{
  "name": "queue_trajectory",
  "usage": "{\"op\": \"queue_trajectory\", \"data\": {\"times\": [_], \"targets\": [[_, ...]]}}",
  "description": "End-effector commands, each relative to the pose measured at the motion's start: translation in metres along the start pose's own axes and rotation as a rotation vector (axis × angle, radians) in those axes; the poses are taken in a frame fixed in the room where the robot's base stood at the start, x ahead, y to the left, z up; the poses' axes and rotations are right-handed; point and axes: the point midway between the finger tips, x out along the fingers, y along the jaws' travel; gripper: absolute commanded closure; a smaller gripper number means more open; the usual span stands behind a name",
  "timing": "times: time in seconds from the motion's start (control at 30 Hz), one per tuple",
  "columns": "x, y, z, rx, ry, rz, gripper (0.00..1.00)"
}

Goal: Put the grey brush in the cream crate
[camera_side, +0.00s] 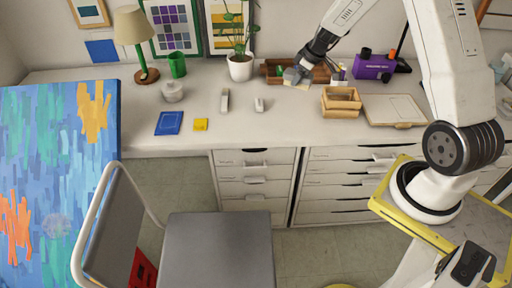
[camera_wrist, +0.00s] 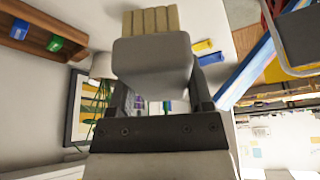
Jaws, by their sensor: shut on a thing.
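My gripper (camera_side: 299,70) is above the back of the desk, shut on the grey brush (camera_wrist: 152,62). In the wrist view the brush is a grey block between the two fingers, with tan bristles (camera_wrist: 150,20) pointing away from the gripper. In the side view the brush is small, at the gripper's tip, in front of the brown box. The cream crate (camera_side: 343,109), a light open box with a divider, stands on the desk to the right of and nearer than the gripper. The brush is apart from it. The crate's floor is hard to see.
A brown wooden box (camera_side: 273,73) lies behind the gripper. A purple case (camera_side: 374,68) and a small holder stand to the right. A flat board (camera_side: 393,108) lies right of the crate. A potted plant (camera_side: 240,66) stands left. The desk left of the crate is mostly clear.

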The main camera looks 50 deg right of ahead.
Motion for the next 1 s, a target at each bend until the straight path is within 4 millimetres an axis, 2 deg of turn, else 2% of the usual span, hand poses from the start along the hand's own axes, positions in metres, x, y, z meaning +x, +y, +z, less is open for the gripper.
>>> {"op": "queue_trajectory", "data": {"times": [0.03,0.2,0.6,0.8,1.0], "targets": [[0.001,0.018,0.007,-0.016,0.0,-0.006,1.0],[-0.001,0.063,0.03,-0.096,0.0,-0.039,1.0],[-0.011,0.149,0.095,-0.274,0.0,-0.113,1.0],[-0.018,0.174,0.122,-0.34,0.0,-0.14,1.0],[-0.021,0.185,0.135,-0.373,0.0,-0.153,1.0]]}}
